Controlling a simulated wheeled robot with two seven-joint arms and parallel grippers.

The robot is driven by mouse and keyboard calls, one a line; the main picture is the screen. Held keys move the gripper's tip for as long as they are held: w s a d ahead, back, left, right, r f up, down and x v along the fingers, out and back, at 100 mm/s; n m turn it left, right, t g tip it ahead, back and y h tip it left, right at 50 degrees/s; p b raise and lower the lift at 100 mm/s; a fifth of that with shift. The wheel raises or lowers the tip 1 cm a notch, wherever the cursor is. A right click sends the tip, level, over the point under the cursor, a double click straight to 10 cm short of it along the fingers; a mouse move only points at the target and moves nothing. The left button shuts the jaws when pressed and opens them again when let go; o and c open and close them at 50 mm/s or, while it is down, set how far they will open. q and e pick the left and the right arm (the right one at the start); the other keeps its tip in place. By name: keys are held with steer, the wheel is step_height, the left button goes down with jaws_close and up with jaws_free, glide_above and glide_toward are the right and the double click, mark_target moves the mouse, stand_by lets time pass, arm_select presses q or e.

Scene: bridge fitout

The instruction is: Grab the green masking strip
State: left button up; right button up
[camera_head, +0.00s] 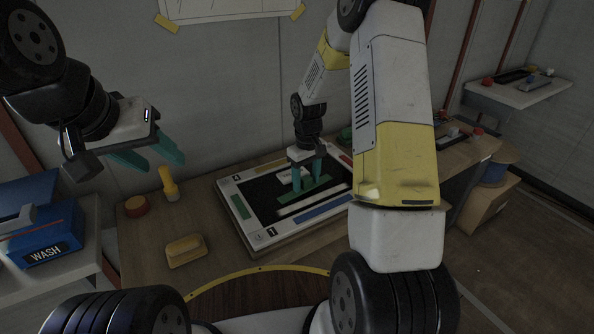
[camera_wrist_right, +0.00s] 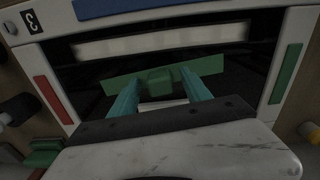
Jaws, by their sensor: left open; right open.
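The green masking strip (camera_wrist_right: 215,66) lies across the black inner area of a white-framed board (camera_head: 256,244). It has a raised green block at its middle. In the head view, the strip (camera_head: 285,198) is partly hidden by my right gripper (camera_head: 307,188). The right gripper is open with its teal fingers pointing down at the strip. In the right wrist view the fingertips (camera_wrist_right: 160,84) are on either side of the raised block, with gaps visible. Contact cannot be told. My left gripper (camera_head: 163,163) is open and empty, above the table's left side.
A white strip (camera_head: 300,201) lies beside the green one. The frame has blue (camera_head: 297,220), green (camera_head: 240,207) and red (camera_wrist_right: 54,100) marks. A yellow sponge-like block (camera_head: 186,250), a red round item (camera_head: 135,206) and a yellow-handled tool (camera_head: 169,184) stand left of the board.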

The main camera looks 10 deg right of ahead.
jaws_close()
steer(key=shift+r, duration=0.1)
